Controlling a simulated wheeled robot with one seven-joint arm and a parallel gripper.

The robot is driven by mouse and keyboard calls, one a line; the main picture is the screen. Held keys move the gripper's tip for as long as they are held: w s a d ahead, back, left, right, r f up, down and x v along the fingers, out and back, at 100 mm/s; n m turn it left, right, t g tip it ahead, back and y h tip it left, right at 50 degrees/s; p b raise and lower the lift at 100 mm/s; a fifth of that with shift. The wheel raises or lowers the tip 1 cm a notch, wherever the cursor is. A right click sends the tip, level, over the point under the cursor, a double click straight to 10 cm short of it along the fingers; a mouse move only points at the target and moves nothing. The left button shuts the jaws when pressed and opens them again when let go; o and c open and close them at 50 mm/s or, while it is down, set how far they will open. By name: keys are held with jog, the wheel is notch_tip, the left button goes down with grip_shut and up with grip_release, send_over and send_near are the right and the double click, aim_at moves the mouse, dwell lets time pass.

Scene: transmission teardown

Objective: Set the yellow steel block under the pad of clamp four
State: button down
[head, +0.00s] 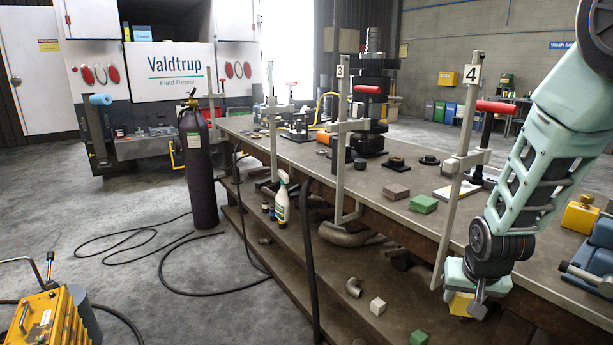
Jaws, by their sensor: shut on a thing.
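My gripper (470,306) is at the lower right, pointing down and shut on the yellow steel block (459,304). The fingers hide part of the block. The block appears just at the bench's front edge, right of the foot of clamp four's upright; its exact depth and height I cannot tell. Clamp four (463,160) stands upright at the bench edge with a "4" plate at its top. Its red handle (498,107) and screw are on the arm to the right, above the bench top. Its pad is too small to make out clearly.
The bench top (370,180) bears a green block (424,203), a brown block (397,191) and, at right, a yellow can (580,214) beside a blue vise (592,262). Clamp three (342,140) stands further left. The lower shelf (330,275) holds pipes, a spray bottle and loose blocks.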

jog(key=s+f+n, duration=0.1)
jog(key=s+f, duration=0.2)
jog(key=f, duration=0.4)
jog(key=s+f+n+y, duration=0.1)
jog(key=s+f+n, duration=0.1)
jog(key=f, duration=0.4)
jog(key=shift+s+f, duration=0.35)
jog(key=shift+s, duration=0.4)
